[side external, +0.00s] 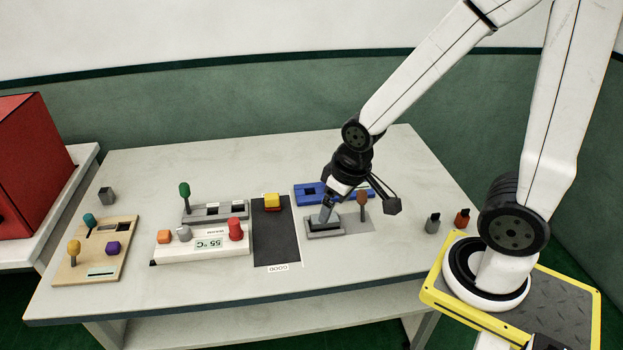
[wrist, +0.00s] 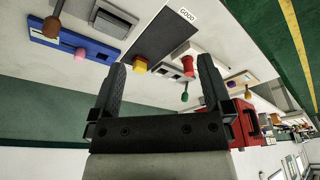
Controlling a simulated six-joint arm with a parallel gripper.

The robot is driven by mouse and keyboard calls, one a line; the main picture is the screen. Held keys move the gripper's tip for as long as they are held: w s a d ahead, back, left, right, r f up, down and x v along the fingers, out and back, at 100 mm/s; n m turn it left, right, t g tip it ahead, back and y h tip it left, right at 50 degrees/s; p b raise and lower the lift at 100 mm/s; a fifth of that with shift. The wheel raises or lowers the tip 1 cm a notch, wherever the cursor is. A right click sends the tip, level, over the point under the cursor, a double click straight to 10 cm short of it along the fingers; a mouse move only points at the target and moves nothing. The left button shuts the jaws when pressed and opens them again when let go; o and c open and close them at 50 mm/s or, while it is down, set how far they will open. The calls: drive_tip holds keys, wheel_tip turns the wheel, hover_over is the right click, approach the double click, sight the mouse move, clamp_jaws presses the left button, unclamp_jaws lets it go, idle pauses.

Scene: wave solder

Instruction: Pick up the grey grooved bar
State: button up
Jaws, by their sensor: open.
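A grey grooved bar (side external: 325,233) lies on a light grey plate right of the dark mat in the side view. A grey block with dark grooves, apparently the same bar, shows at the top left of the wrist view (wrist: 104,17). My gripper (side external: 324,220) is just above the bar in the side view and partly hides it; I cannot tell if it touches. In the wrist view my gripper (wrist: 160,62) is open, with nothing between its fingers. Another grey bar with dark slots (side external: 204,216) lies left of the mat, beside a green-topped peg.
A blue slotted bar (side external: 310,195) and a brown knob (side external: 362,198) stand close behind and right of my gripper. The dark mat (side external: 275,240) bears a yellow block (side external: 271,200). A white 55 °C unit (side external: 205,253) and wooden board (side external: 112,232) are left. The table front is clear.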

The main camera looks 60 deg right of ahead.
drive_tip(key=m+y, duration=0.3)
drive_tip(key=m, duration=2.4)
hover_over(332, 218)
drive_tip(key=shift+t, duration=0.3)
drive_tip(key=f, duration=0.8)
drive_tip(key=d+f, duration=0.1)
drive_tip(key=f, duration=0.3)
drive_tip(key=shift+s, duration=0.3)
drive_tip(key=shift+x, duration=1.3)
drive_tip(key=shift+a, duration=0.1)
drive_tip(key=shift+x, duration=2.6)
drive_tip(key=shift+s+f, duration=0.1)
drive_tip(key=shift+c, duration=0.2)
clamp_jaws()
